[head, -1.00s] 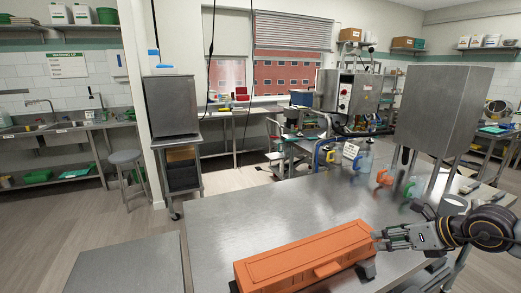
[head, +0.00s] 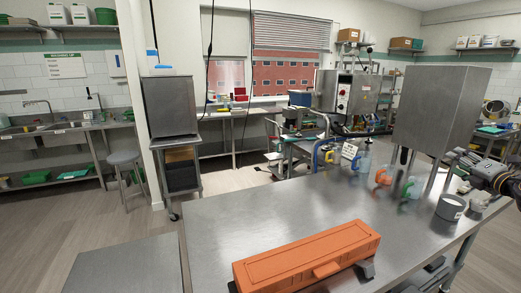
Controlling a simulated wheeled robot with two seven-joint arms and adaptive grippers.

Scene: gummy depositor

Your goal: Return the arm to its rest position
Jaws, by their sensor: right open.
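My right gripper (head: 464,160) is at the right edge of the head view, raised above the right side of the steel table (head: 260,215). It is open and empty, with nothing between its fingers. Part of my right arm is cut off by the picture edge. My left gripper is not in view.
A closed orange toolbox (head: 307,257) lies at the front of the table. A grey cup (head: 450,207) stands near the right edge, below my right gripper. The table's left part is clear.

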